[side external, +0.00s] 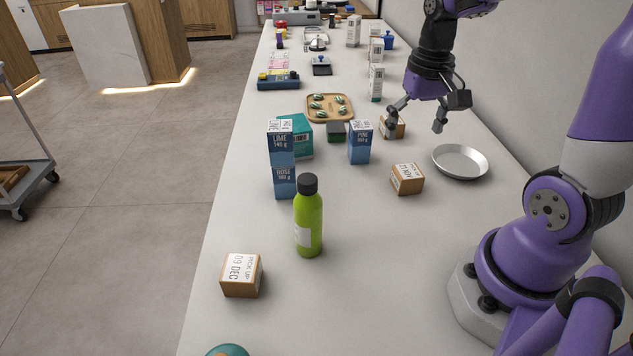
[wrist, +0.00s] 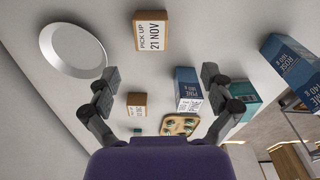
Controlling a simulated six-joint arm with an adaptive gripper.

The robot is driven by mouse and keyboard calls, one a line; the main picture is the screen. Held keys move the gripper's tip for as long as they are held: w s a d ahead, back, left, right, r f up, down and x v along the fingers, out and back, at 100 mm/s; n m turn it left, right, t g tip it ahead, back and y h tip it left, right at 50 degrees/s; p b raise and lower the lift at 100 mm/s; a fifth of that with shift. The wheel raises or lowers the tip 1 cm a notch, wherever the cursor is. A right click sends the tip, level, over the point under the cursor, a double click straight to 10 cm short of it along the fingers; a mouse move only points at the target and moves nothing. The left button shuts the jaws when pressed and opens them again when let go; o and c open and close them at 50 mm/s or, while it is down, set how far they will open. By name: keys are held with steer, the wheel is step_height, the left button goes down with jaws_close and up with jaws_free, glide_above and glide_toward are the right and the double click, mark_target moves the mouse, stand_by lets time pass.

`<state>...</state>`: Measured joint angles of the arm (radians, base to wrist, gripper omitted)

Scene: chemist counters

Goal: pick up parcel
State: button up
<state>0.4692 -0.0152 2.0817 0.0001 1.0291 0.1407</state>
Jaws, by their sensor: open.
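Three small brown parcels with white labels are on the counter. One marked "PICK UP 09 DEC" (side external: 241,275) sits at the front left in the side view. One marked "21 NOV" (side external: 407,179) sits near the metal dish; it also shows at the top of the wrist view (wrist: 152,33). A third parcel (side external: 398,130) is farther back, partly hidden by a finger of my gripper; it shows in the wrist view (wrist: 137,100) with its label too small to read. My gripper (side external: 415,122) is open and empty above the counter, its fingers apart in the wrist view (wrist: 160,72).
A metal dish (side external: 460,161) lies to the right of the parcels. A blue PINE box (side external: 360,141), stacked LIME and ROSE boxes (side external: 283,160) and a green bottle (side external: 308,220) stand to the left. A wooden tray (side external: 312,117) lies behind.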

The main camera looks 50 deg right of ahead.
mark_target(410, 172)
steer(key=shift+m+g, duration=0.3)
steer(key=f, duration=0.2)
steer(key=d+f, duration=0.1)
steer(key=f, duration=0.2)
steer(key=shift+s+d+f, duration=0.1)
steer(key=shift+d+f, duration=0.05)
steer(key=shift+f, duration=0.2)
step_height(410, 172, down, 6)
steer(key=shift+r, duration=0.1)
steer(key=c, duration=1.3)
